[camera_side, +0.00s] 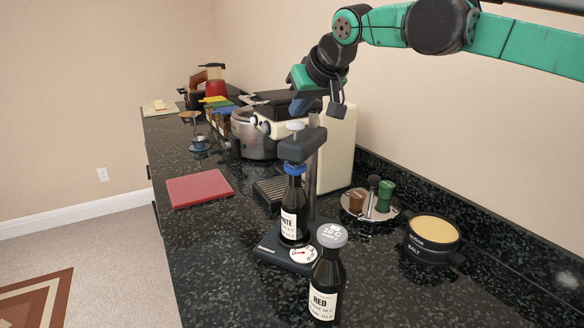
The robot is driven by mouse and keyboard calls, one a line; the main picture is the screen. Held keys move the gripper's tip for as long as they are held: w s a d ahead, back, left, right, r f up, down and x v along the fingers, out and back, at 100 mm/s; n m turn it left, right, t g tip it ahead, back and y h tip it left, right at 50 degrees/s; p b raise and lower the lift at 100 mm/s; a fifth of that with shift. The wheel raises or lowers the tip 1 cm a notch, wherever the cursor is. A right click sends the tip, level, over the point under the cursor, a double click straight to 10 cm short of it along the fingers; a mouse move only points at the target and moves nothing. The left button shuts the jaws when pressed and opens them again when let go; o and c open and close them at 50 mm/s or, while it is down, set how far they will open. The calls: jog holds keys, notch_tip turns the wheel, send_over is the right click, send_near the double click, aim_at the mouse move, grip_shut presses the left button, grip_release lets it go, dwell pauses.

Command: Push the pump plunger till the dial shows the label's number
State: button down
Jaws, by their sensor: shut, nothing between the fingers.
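The pump stand (312,185) is dark, with a column and an overhanging head (302,146). Its plunger has a pale round knob (295,126) on top of the head. A dark bottle (294,190) with a blue collar and a white label ending in "ITE" stands upright under the head. The round white dial (303,254) sits on the base; its red pointer shows, but its numbers are too small to read. A bottle labelled RED (324,285) stands in front, its grey cap bearing blurred figures. My gripper (299,113) is shut and empty, just above the knob; contact cannot be told.
A red board (199,190) lies to the left. A round caddy (368,208) and a SALT tub (434,236) stand to the right. A cream machine (337,150) and a steel pot (250,138) stand behind. The left front counter is clear.

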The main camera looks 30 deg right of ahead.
aim_at(300, 124)
jog(key=shift+f, duration=0.35)
jog(key=shift+f, duration=0.1)
jog(key=shift+f, duration=1.1)
jog(key=shift+r, duration=0.45)
jog(key=r, duration=0.2)
jog(key=s+r, duration=0.1)
jog(key=r, duration=0.1)
jog(key=shift+r, duration=0.15)
jog(key=v, duration=0.8)
jog(key=shift+s+r, duration=0.2)
jog(key=shift+r, duration=0.05)
